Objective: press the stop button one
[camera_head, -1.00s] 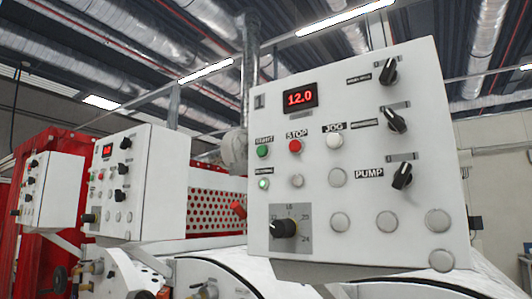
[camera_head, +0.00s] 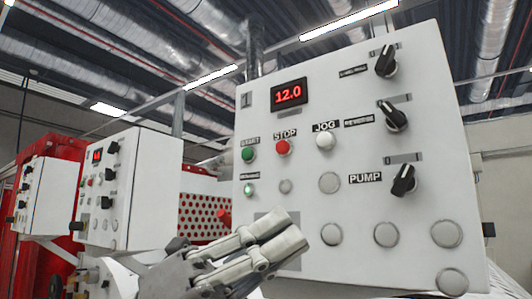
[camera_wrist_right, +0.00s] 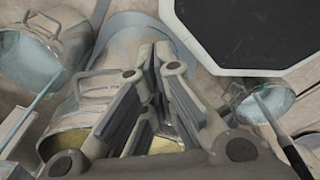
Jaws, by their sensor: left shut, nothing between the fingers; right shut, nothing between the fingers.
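The red stop button (camera_head: 283,147) sits under a STOP label on the white control box (camera_head: 450,180) in the head view. A green START button (camera_head: 248,155) is to its left and a white JOG button (camera_head: 324,141) to its right. My left gripper (camera_head: 290,232) is shut and empty, in front of the lower left of the box and below the stop button, apart from it. It hides the lower left dial. My right gripper (camera_wrist_right: 155,65) shows in the right wrist view, shut and empty, above metal buckets.
A red 12.0 display (camera_head: 289,94) and black knobs (camera_head: 403,181) are on the same box. Two more control boxes (camera_head: 150,185) stand at the left. The right wrist view shows a bucket (camera_wrist_right: 25,60) and a dark octagonal panel (camera_wrist_right: 255,30).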

